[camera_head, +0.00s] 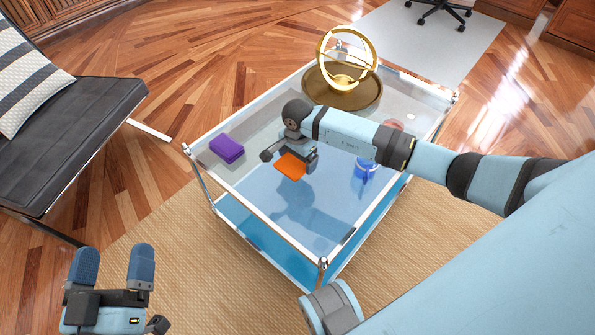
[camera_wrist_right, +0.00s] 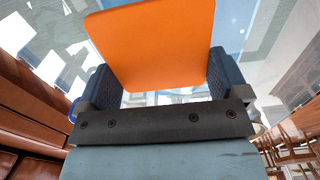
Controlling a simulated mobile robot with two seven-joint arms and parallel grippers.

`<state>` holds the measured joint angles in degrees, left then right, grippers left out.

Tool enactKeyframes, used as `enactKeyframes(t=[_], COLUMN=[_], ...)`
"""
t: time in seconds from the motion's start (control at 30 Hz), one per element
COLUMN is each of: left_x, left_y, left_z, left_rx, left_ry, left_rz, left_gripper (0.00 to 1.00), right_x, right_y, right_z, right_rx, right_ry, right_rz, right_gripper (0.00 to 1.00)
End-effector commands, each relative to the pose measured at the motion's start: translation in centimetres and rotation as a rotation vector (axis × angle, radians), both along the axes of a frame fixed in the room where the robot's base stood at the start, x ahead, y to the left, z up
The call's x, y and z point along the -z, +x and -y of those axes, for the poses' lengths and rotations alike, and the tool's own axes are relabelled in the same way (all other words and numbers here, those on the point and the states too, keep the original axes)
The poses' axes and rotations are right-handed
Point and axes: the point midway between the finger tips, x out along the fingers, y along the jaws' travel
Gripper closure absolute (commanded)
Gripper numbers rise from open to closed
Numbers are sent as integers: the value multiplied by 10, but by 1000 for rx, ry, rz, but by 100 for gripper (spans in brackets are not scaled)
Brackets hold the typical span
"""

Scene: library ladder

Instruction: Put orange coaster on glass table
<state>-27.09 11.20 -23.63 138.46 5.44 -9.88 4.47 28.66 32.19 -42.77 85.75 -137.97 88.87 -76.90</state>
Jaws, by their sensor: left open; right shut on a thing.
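The orange coaster (camera_head: 291,166) is a flat square held in my right gripper (camera_head: 287,157) over the glass table (camera_head: 240,185). In the right wrist view the coaster (camera_wrist_right: 152,42) spans the space between the fingers of my right gripper (camera_wrist_right: 157,88). Whether the coaster touches the glass cannot be told. The glass table has a clear top, metal corner posts and a blue lower level. My left gripper (camera_head: 114,264) is open and empty at the lower left, above the rug and away from the table.
On the table are a purple block (camera_head: 227,149), a blue mug (camera_head: 366,169), a pinkish round item (camera_head: 393,125) partly behind my arm, and a gold ring ornament (camera_head: 345,60) on a round brown tray (camera_head: 316,92). A black chair (camera_head: 80,130) stands left. The table's front left is clear.

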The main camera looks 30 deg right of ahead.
Motion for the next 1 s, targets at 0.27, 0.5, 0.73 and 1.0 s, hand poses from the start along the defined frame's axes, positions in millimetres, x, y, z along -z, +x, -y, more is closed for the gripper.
enactKeyframes(t=[0.27,0.5,0.73,1.0], left_x=[-3,9,9,11], left_y=[-1,0,0,0], left_z=[3,5,5,4], left_rx=[13,24,24,26], left_ry=[-22,-6,-6,1], left_rz=[29,-12,-13,-24], left_gripper=[11,11,11,11], right_x=[25,51,51,53], right_y=[0,0,0,0], right_z=[-1,0,0,0], right_rx=[0,0,-1,-2], right_ry=[2,0,0,0], right_rz=[-1,1,1,1], right_gripper=[31,31,31,0])
